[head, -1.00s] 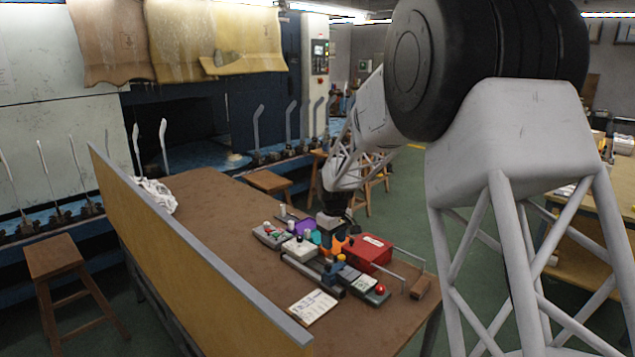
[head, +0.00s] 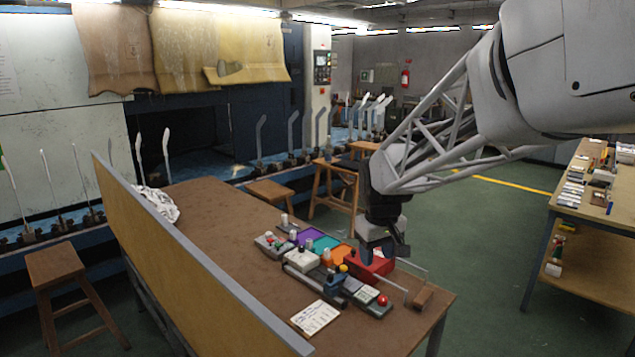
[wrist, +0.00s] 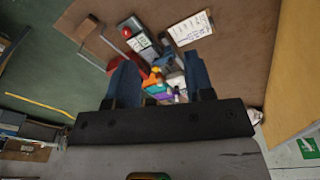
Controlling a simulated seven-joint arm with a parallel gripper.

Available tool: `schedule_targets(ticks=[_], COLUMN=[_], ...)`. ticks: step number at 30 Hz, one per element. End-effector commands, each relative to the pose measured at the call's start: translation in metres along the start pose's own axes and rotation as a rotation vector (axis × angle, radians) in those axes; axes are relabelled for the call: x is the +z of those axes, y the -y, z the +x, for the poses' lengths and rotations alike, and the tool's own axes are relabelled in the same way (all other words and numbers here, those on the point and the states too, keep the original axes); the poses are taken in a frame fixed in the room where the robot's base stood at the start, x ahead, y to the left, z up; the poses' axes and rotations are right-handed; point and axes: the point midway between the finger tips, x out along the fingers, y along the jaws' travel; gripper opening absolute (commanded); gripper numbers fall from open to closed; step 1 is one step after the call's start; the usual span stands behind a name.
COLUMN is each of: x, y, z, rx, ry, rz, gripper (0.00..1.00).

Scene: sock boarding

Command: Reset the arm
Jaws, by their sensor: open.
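My gripper (head: 383,256) hangs from my arm above the right part of the brown table (head: 235,225), over the red box (head: 372,268) in the head view. In the wrist view its two blue fingers (wrist: 162,85) stand apart with nothing held between them. Beyond the fingers lie coloured items, the red box and a white paper card (wrist: 190,28). The fingers hide part of the red box and the items beside it. Contact between gripper and box does not show; the gripper looks raised.
Control boxes with knobs (head: 300,258), purple, teal and orange trays (head: 322,243), a metal rail and a wooden block (head: 423,296) crowd the table's right end. A board (head: 190,250) edges the table's front left. White cloth (head: 158,203) lies at the far end. The table's middle is clear.

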Motion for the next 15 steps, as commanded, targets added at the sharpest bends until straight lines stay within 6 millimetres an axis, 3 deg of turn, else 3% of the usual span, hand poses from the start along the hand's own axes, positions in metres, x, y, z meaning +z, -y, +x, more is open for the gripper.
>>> schedule_targets(ticks=[15], x=[0.124], y=[0.023], z=[-0.037], rx=[0.02], ry=[-0.05], rz=[0.172], gripper=[0.48])
